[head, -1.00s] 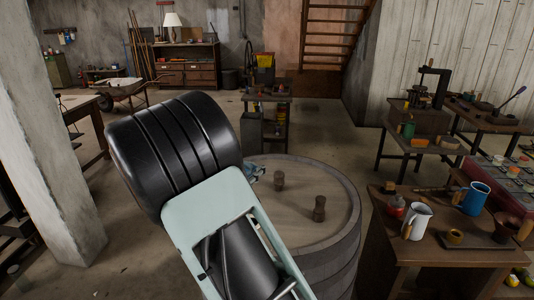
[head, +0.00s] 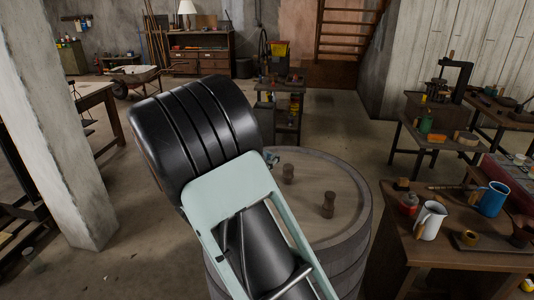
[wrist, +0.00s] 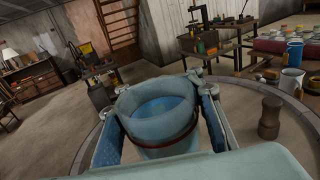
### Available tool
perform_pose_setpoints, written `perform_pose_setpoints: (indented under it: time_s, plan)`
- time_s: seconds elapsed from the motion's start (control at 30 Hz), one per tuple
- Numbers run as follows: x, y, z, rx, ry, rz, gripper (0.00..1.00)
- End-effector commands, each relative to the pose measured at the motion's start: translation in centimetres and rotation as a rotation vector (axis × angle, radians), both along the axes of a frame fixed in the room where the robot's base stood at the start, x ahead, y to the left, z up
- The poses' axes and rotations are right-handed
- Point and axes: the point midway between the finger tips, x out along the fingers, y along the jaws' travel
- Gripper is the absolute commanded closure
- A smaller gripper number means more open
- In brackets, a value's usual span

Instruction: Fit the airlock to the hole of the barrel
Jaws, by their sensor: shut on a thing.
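The barrel (head: 350,221) stands upright in front of me, its round wooden top facing up. In the wrist view its rim (wrist: 298,104) curves around my gripper (wrist: 160,112). My gripper is shut on a pale blue, see-through cup-like piece with a red-brown band, which I take to be the airlock (wrist: 158,108). It is over the barrel top; I cannot tell its height or whether it touches. In the head view my arm hides nearly all of the gripper. I see no hole; it may be hidden under the airlock or arm.
Two brown wooden pegs (head: 328,204) (head: 288,173) stand on the barrel top; one shows right of the airlock in the wrist view (wrist: 270,118). A bench with a white jug (head: 429,221) and blue mug (head: 493,199) is at right. A concrete pillar (head: 62,130) is at left.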

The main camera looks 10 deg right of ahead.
Motion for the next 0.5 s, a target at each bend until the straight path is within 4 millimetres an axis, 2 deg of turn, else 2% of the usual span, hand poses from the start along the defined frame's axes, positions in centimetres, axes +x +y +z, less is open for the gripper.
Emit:
perform_pose_setpoints:
  time_s: [0.5]
  plan:
    - [0.0, 0.0, -5.1, -0.001, -0.001, -0.001, 1.00]
